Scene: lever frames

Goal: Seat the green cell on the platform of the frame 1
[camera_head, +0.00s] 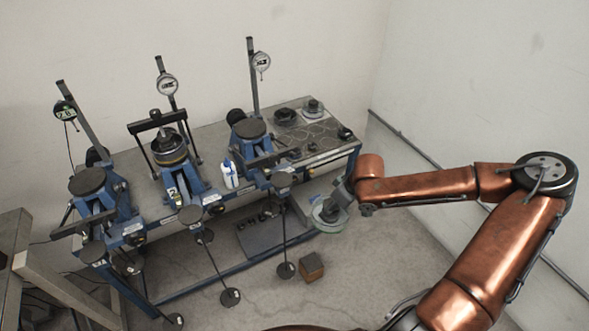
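A round cell with a pale green rim (326,222) is at my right gripper (339,203), in front of the bench's right end. The gripper appears shut on it; the fingertips are small and partly hidden. The cell looks clear of the bench. Three blue lever frames stand in a row: left (99,205), middle (181,180) and right (255,146). Their number labels are too small to read, so I cannot tell which is frame 1. The left and right frames have bare dark round platforms on top. The middle frame carries a dark cell (170,150) under its crossbar. My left gripper is out of view.
A white bottle (229,174) stands between the middle and right frames. Dial gauges rise on posts behind the frames. Hanging rods and a brown block (311,267) are in front.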

